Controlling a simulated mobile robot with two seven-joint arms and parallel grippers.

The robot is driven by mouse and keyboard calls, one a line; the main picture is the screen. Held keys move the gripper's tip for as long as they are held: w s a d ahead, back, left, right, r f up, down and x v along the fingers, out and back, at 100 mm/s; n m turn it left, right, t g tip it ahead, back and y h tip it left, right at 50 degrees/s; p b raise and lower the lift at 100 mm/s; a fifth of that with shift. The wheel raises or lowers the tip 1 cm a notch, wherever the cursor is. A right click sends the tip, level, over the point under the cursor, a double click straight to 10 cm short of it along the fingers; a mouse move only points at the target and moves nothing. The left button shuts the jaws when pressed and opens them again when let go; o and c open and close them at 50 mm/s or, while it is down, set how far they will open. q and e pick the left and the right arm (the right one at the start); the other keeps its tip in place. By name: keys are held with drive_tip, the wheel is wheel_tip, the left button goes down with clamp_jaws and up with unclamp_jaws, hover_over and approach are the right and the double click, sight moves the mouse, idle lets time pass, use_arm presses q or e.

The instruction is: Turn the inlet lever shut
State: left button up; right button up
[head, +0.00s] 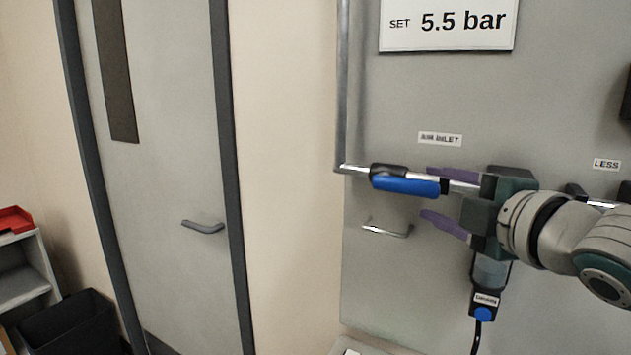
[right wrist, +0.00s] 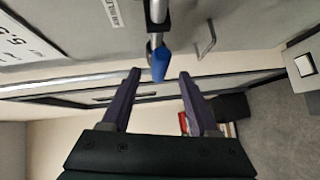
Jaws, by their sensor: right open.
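The inlet lever (head: 405,186) is a blue handle lying along the horizontal pipe under the "AIR INLET" label (head: 440,139) on the grey panel. My right gripper (head: 427,192) is open, with one purple finger above the lever's right end and one below it in the head view. In the right wrist view the blue lever (right wrist: 160,64) shows between the two fingertips (right wrist: 160,73), with a gap on each side. I cannot tell how deep it sits between them. My left gripper is not in view.
A metal bracket handle (head: 388,230) sticks out of the panel below the lever. A filter unit (head: 490,272) with a cable hangs below my right gripper. A "SET 5.5 bar" sign (head: 448,24) is above. A door (head: 170,170) and black bin (head: 68,325) stand left.

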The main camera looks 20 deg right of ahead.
sight(420, 190)
drive_tip(key=shift+w+d+f, duration=0.1)
drive_tip(key=shift+w+f, duration=0.1)
drive_tip(key=shift+w, duration=1.25)
drive_tip(key=shift+w+f, duration=0.2)
drive_tip(key=shift+w, duration=1.25)
drive_tip(key=shift+c, duration=0.3)
clamp_jaws()
